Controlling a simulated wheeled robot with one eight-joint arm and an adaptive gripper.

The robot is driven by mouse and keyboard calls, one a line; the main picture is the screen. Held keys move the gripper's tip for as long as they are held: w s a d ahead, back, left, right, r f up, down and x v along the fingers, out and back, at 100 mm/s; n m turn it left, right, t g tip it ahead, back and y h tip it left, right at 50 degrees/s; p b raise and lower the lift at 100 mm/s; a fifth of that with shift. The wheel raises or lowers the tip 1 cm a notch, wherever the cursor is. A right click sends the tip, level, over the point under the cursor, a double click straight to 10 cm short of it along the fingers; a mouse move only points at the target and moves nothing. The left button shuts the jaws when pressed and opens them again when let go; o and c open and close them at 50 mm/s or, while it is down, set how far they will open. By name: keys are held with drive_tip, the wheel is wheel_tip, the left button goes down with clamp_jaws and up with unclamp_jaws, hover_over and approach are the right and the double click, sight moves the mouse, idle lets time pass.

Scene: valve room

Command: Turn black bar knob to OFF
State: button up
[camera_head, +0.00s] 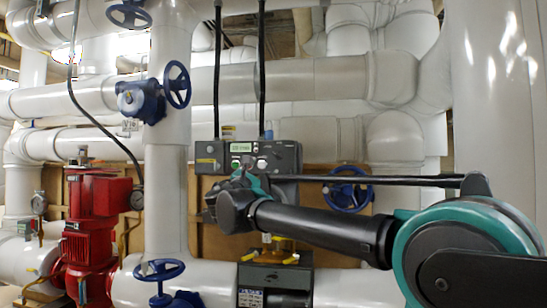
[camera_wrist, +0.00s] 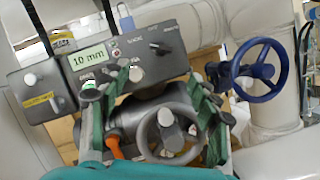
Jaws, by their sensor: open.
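The grey control box (camera_head: 281,156) hangs on the pipework in the middle of the head view. In the wrist view the control box (camera_wrist: 104,31) fills the upper left, tilted in the picture. A small dark knob, seemingly the black bar knob (camera_wrist: 159,48), sits on its right part; its exact setting is too small to read. The knob lies above the gap in the picture. In the head view my gripper (camera_head: 238,188) is in front of the box and hides part of it.
The box has a green "10 mm" display (camera_wrist: 90,58) and a light knob (camera_wrist: 30,79). A grey handwheel (camera_wrist: 168,136) shows below, between the fingers. A blue handwheel (camera_wrist: 259,68) stands right of the box. A red pump (camera_head: 92,232) stands at left.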

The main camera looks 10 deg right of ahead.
sight(277, 155)
drive_tip(key=x, duration=1.5)
drive_tip(key=shift+d, duration=0.25)
drive_tip(key=shift+c, duration=0.5)
drive_tip(key=c, duration=1.1)
drive_tip(key=shift+m, duration=0.3)
drive_tip(key=m+g+h, duration=0.1)
drive_tip(key=m, duration=0.2)
drive_tip(key=m+g, duration=0.2)
drive_tip(key=m, duration=0.2)
drive_tip(key=shift+m+h, duration=0.3)
drive_tip(key=shift+h, duration=0.1)
drive_tip(key=m+g, duration=0.1)
drive_tip(key=m, duration=0.1)
drive_tip(key=m+g, duration=0.1)
drive_tip(key=m, duration=0.2)
drive_tip(key=shift+m+g+y, duration=0.3)
